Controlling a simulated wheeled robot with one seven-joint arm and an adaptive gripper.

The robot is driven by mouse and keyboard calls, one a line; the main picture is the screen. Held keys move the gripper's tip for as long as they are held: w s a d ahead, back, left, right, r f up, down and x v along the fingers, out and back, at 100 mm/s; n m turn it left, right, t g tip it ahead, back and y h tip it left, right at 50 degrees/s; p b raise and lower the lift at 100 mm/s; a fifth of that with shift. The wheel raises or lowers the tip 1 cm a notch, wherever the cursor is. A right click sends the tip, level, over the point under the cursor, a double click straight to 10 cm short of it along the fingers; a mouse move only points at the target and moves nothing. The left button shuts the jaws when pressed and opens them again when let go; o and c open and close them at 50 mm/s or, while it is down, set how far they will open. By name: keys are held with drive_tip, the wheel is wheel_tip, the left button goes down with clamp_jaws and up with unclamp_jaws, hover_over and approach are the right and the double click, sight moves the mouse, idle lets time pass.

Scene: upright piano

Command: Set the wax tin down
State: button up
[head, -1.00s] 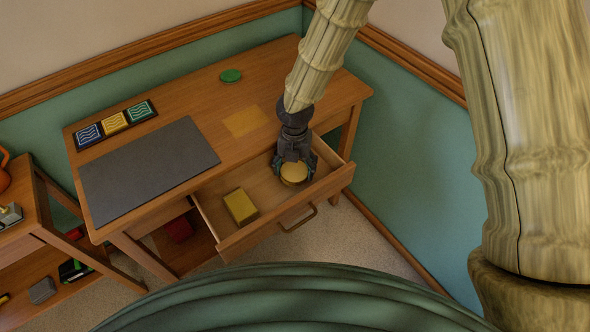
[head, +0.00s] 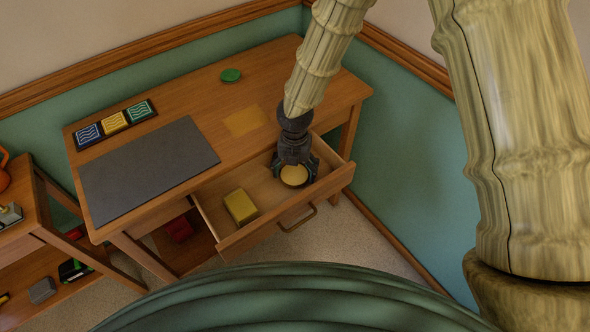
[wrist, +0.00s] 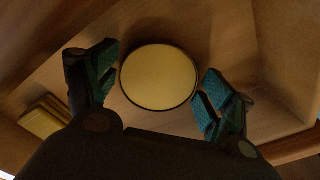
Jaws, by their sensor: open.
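The wax tin (head: 293,175) is a round tin with a pale yellow top and dark rim. It sits in the right part of the open desk drawer (head: 228,243). In the wrist view the tin (wrist: 158,77) lies between the two teal-padded fingers of my gripper (wrist: 154,88), with a gap visible on the right side and a narrow one on the left. My gripper (head: 295,168) is open around the tin, low inside the drawer. The tin's underside is hidden.
A yellow block (head: 240,207) lies in the drawer's left part; it also shows in the wrist view (wrist: 42,118). The desk top holds a grey mat (head: 150,170), a tray of three patterned tiles (head: 115,119) and a green disc (head: 230,76). A side shelf (head: 30,235) stands left.

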sight(295, 172)
wheel_tip(295, 172, up, 12)
idle(0.5)
idle(1.1)
